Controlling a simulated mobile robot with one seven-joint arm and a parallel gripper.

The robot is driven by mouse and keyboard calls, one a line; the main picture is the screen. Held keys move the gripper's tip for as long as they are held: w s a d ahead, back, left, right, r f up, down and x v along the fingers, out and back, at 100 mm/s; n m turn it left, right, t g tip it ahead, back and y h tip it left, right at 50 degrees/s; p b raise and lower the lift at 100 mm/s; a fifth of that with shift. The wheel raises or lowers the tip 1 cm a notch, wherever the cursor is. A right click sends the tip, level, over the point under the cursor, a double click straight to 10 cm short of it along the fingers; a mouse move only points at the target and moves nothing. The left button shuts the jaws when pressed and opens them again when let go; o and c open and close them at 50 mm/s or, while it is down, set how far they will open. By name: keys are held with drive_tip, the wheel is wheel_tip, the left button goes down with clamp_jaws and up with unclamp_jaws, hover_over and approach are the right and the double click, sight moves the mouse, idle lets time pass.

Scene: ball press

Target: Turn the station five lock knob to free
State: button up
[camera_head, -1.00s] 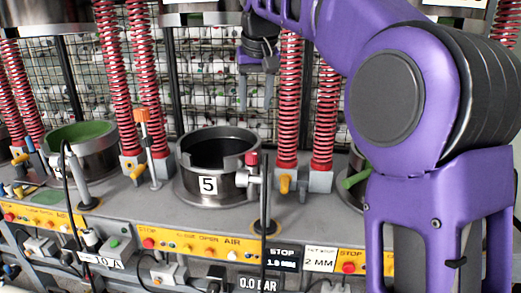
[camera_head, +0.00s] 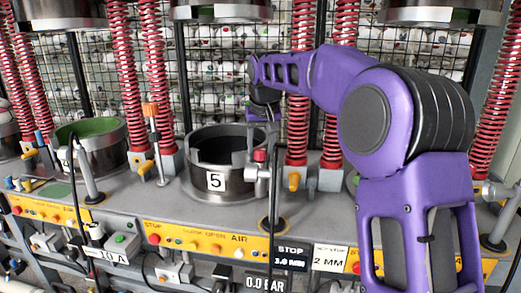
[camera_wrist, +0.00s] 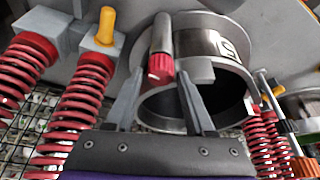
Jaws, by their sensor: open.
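The station five cup (camera_head: 216,183) is a round metal ring with a "5" plate; it also shows in the wrist view (camera_wrist: 205,42). A red knob (camera_head: 260,155) with a white mark sits on a grey cylinder at the cup's right side. In the wrist view the red knob (camera_wrist: 160,68) lies between the lines of my two fingertips. My gripper (camera_head: 263,143) is open above and around the knob, pointing down; its two grey fingers also show in the wrist view (camera_wrist: 158,76). I cannot tell whether they touch the knob.
A yellow handle (camera_head: 294,181) on a grey block and red springs (camera_head: 298,100) stand just right of my gripper. An orange-topped post (camera_head: 150,110) stands left of the cup. A black-based post (camera_head: 272,222) rises in front. A yellow control strip (camera_head: 205,238) runs along the bench front.

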drive_tip(key=shift+w+f, duration=0.15)
drive_tip(key=shift+f, duration=0.2)
clamp_jaws()
drive_tip(key=shift+r+n+p, duration=0.15)
drive_tip(key=shift+n+p, duration=0.35)
drive_tip(key=shift+p, duration=0.05)
drive_tip(key=shift+y, duration=0.3)
drive_tip(key=shift+n, duration=0.3)
unclamp_jaws()
